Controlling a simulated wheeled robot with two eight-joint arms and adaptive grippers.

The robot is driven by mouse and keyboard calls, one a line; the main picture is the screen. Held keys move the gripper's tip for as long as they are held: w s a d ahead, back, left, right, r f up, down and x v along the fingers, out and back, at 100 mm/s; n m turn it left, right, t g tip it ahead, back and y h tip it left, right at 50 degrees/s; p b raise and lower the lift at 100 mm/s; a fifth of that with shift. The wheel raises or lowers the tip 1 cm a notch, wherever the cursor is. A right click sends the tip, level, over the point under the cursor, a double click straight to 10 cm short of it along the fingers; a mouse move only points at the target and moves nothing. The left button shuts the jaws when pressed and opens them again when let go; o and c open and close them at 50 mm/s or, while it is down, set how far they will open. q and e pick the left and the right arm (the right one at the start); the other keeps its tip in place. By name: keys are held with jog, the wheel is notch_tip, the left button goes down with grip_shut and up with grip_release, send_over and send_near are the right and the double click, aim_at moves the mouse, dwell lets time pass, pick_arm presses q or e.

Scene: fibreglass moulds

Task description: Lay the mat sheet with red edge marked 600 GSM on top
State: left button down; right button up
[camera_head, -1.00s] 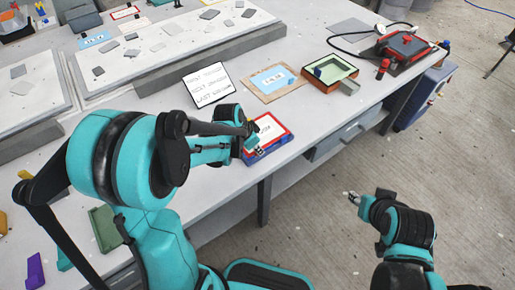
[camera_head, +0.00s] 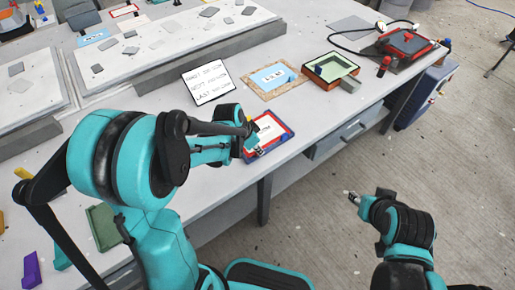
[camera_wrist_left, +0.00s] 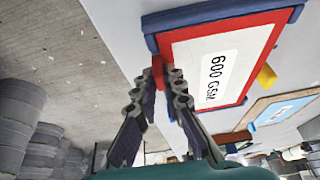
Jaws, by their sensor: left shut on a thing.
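The mat sheet with red edge marked 600 GSM (camera_wrist_left: 225,75) is white with a red border and lies flat in a blue-edged tray (camera_wrist_left: 215,12). In the head view the sheet (camera_head: 269,127) is at the table's front edge, partly hidden by my left arm. My left gripper (camera_wrist_left: 166,80) is shut on the red edge of the sheet at one side; it also shows in the head view (camera_head: 251,143). My right gripper (camera_head: 351,197) hangs over the floor, away from the table; its fingers are too small to tell if open.
A tan board with a light-blue sheet (camera_head: 268,78), a green-lined open mould (camera_head: 330,67) and a written card (camera_head: 206,83) lie behind the red-edged sheet. A red and black device (camera_head: 405,46) with a hose stands at the far right. A raised panel with grey pieces (camera_head: 150,50) fills the back.

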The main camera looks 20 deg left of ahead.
pick_arm(q)
jog(key=c, duration=1.5)
grip_release()
jog(key=shift+c, duration=0.2)
jog(key=v, duration=1.2)
jog(key=s+r+n+t+y, duration=0.1)
jog(key=s+n+t+y, duration=0.1)
jog(key=s+n, duration=0.5)
jog(key=s+t, duration=0.1)
jog(key=s, duration=0.4)
jog(key=shift+s+d+n+t+y, duration=0.25)
jog(key=shift+d+n+t+y, duration=0.05)
jog(key=shift+y, duration=0.1)
